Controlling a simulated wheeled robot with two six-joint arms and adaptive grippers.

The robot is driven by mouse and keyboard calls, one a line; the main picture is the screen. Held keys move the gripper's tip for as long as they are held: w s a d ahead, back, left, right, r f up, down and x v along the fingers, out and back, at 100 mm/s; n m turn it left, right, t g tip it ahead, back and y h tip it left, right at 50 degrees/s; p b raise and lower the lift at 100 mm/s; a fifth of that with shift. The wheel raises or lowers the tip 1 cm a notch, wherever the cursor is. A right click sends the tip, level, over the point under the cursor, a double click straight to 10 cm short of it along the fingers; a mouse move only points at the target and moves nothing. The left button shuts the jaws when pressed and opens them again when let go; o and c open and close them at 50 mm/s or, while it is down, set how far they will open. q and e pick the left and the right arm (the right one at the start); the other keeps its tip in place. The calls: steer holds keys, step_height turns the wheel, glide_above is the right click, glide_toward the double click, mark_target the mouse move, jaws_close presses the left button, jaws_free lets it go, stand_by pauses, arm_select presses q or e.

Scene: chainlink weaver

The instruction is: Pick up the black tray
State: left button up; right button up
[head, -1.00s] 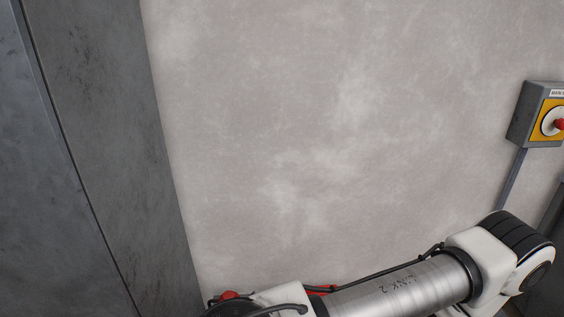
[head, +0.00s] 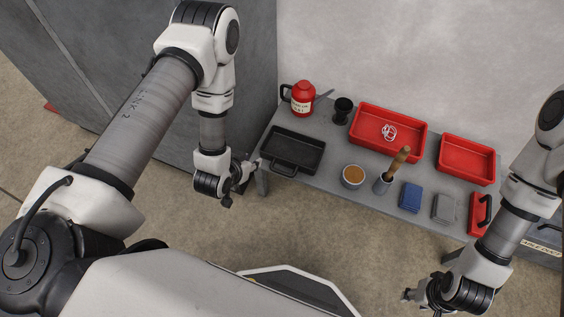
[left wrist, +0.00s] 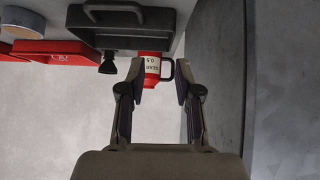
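The black tray (head: 292,152) lies on the left end of the grey bench, with a handle on its near side. In the left wrist view the tray (left wrist: 140,28) is at the top, seen upside down. My left gripper (head: 240,188) is just left of and in front of the tray, beside the bench edge, apart from it. In the left wrist view its two fingers (left wrist: 150,88) are spread with nothing held between them. My right gripper (head: 420,298) hangs in front of the bench at the lower right; its fingers are too small to judge.
On the bench (head: 335,187) stand a red oil can (head: 303,100), a black cup (head: 343,110), red bins (head: 375,140) (head: 467,160), a tin (head: 352,177), a brush in a pot (head: 383,183), and blue (head: 410,197) and grey (head: 444,208) blocks. A grey cabinet (head: 250,75) stands left.

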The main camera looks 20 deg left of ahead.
mark_target(264, 142)
arm_select(q)
steer(key=w+f+t+b, duration=0.1)
steer(key=w+f+b, duration=0.1)
steer(key=w+a+f+t+b, duration=0.1)
steer(key=w+f+b, duration=0.1)
steer(key=f, duration=0.1)
steer(key=w+a+f+t+b, duration=0.1)
steer(key=f+t+b, duration=0.1)
steer(key=shift+w+f+b, duration=0.15)
steer(key=shift+w+b, duration=0.15)
steer(key=shift+w, duration=0.1)
steer(key=shift+t, duration=0.3)
steer(key=b+x, duration=0.1)
steer(key=x, duration=0.1)
steer(key=b+x, duration=0.1)
steer(key=x, duration=0.2)
steer(key=b+x, duration=0.1)
steer(key=x, duration=0.2)
steer(key=shift+w+a+r, duration=0.1)
steer(key=shift+w+r, duration=0.1)
steer(key=shift+r, duration=0.15)
jaws_close()
arm_select(e)
step_height(264, 142, down, 14)
steer(key=shift+w+a+r, duration=0.15)
steer(key=shift+w+a, duration=0.05)
